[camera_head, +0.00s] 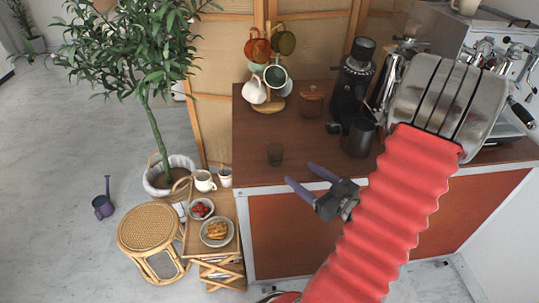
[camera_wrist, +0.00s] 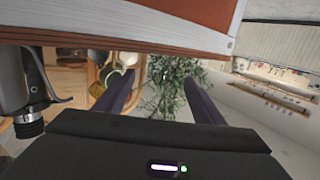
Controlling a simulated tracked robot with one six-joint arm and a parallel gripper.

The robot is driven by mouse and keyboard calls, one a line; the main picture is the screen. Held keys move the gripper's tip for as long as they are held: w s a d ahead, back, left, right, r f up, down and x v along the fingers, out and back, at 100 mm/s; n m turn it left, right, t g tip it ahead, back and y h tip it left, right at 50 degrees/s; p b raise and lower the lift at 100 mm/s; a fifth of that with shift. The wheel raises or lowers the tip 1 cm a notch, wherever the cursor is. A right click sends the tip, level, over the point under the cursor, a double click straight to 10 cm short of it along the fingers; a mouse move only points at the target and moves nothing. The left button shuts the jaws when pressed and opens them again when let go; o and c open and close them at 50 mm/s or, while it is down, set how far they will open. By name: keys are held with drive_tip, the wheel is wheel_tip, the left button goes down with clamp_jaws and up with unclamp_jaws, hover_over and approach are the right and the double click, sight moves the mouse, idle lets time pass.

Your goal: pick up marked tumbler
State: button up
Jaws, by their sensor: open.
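In the wrist view my open fingers (camera_wrist: 160,78) point toward a plant, and I cannot make out the tumbler there.
A dark metal pitcher (camera_head: 359,137) and a black grinder (camera_head: 352,88) stand right of the tumbler. A lidded glass jar (camera_head: 312,98) and a mug tree (camera_head: 267,107) are behind. A low wooden stand (camera_head: 224,254) with plates is at left. Counter around the tumbler is clear.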

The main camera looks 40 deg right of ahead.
sight(281, 158)
drive_tip(key=shift+s+r, duration=0.1)
drive_tip(key=shift+s, duration=0.15)
drive_tip(key=shift+w, duration=0.15)
drive_tip(key=shift+w+f, duration=0.2)
drive_tip(key=shift+w, duration=4)
drive_tip(key=shift+w, duration=0.1)
drive_tip(key=shift+w+d+f, duration=0.1)
drive_tip(key=shift+w, duration=2.4)
drive_tip(key=shift+c, duration=0.7)
drive_tip(key=c, duration=1)
